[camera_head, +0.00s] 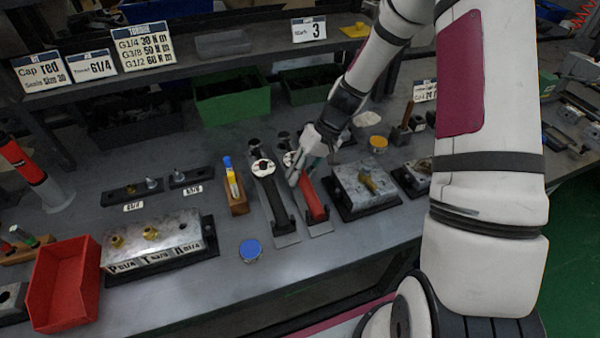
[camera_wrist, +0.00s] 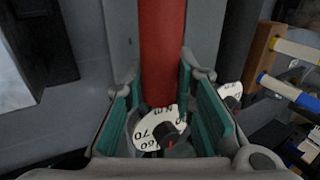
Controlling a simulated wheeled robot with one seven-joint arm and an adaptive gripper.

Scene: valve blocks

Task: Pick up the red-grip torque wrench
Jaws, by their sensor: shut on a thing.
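The red-grip torque wrench (camera_head: 314,200) lies along its grey stand in the middle of the bench, its red grip toward the front edge. My gripper (camera_head: 303,165) is over its head end, partly hiding it. In the wrist view the red grip (camera_wrist: 162,50) runs up the middle, and its white dial (camera_wrist: 157,126) sits between the green pads of my gripper (camera_wrist: 160,110), which is shut on the wrench. I cannot tell whether the wrench is clear of its stand.
A black-grip torque wrench (camera_head: 276,205) lies close on the left. A yellow-and-blue screwdriver (camera_head: 231,178) in a wooden block stands farther left. A metal valve block (camera_head: 365,187) is close on the right. Green bins (camera_head: 232,98) stand behind. The bench front is mostly clear.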

